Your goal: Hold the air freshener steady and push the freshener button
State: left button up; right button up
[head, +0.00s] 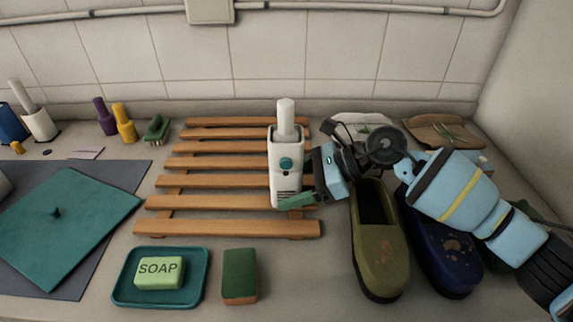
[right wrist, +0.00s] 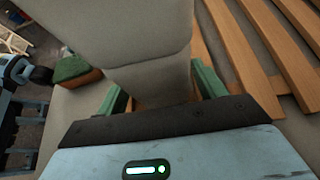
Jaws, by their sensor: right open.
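The air freshener (head: 285,185) is a white upright bottle with a pale cylindrical top. It stands on the wooden slatted rack in the middle of the head view. Its round teal button (head: 286,164) is on the front face. My right gripper (head: 300,196) is at its lower right side, with one green finger in front of the lower body. In the right wrist view, the open green fingers (right wrist: 160,92) lie on either side of the pale freshener body (right wrist: 145,60). I cannot tell whether they touch it. My left gripper is not in the head view.
The wooden rack (head: 215,201) lies under the freshener. A soap tray (head: 120,291) with green soap and a sponge (head: 239,278) are in front. An olive shoe (head: 382,268) and a blue shoe (head: 447,262) stand under my right arm. A teal board (head: 60,235) lies left.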

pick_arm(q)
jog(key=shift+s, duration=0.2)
pick_arm(e)
jog(key=shift+a, duration=0.1)
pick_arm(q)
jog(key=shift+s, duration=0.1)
pick_arm(e)
jog(key=c, duration=0.6)
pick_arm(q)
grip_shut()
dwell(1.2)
